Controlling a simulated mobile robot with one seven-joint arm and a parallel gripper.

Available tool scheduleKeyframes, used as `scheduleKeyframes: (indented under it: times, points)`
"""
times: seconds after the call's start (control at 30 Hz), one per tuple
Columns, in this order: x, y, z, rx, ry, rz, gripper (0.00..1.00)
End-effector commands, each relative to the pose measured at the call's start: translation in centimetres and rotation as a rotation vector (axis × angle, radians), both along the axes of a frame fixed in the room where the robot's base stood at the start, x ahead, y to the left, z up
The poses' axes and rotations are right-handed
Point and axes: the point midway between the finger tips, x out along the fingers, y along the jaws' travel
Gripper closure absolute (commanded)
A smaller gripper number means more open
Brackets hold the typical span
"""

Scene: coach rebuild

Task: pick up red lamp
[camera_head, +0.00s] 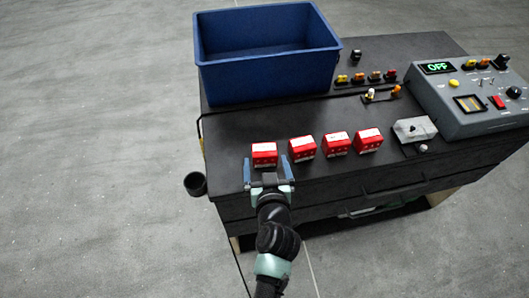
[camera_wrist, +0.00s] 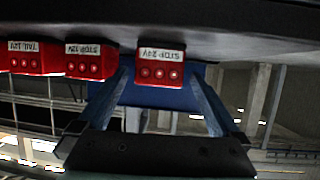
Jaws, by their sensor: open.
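Several red lamps stand in a row on the black bench top (camera_head: 225,122). The leftmost red lamp (camera_head: 264,154) in the head view has a white label on top. In the wrist view, which is upside down, this lamp (camera_wrist: 160,70) has a label that seems to read "STOP 24V". My gripper (camera_head: 266,164) is open, its blue fingers at either side of the leftmost lamp's near part. Whether the fingers touch it is not clear. A second red lamp (camera_head: 302,147), seemingly labelled "STOP 12V", stands just right of the right finger.
Two more red lamps, a third (camera_head: 336,144) and a fourth (camera_head: 369,140), continue the row rightward. A blue bin (camera_head: 265,75) stands behind. A grey control box (camera_head: 470,95) showing "OFF" is at right. A black cup (camera_head: 195,184) is at the bench's left edge.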

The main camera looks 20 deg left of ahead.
Motion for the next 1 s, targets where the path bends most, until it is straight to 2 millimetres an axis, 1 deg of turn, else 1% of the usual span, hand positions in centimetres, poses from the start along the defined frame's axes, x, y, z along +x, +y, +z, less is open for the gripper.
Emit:
scheduleKeyframes:
  times: [0.03,0.2,0.33,0.57,0.7,0.77,0.8,0.97,1.0]
  points:
    - [0.7,0.3,0.0,0.0,0.0,0.001,0.0]
    - [2.1,1.1,-0.8,0.0,0.0,0.002,0.0]
    - [2.6,1.3,-1.0,0.001,-0.001,0.001,0.0]
    - [2.6,1.3,-1.1,0.0,0.0,0.001,0.0]
    - [2.6,1.3,-1.1,0.0,0.0,0.001,0.25]
    - [2.6,1.3,-1.1,0.0,0.0,0.001,0.36]
    - [2.6,1.3,-1.1,0.0,0.0,0.0,0.43]
    - [2.6,1.3,-1.1,0.0,0.0,0.0,0.72]
    - [2.6,1.3,-1.1,0.0,0.0,0.0,0.79]
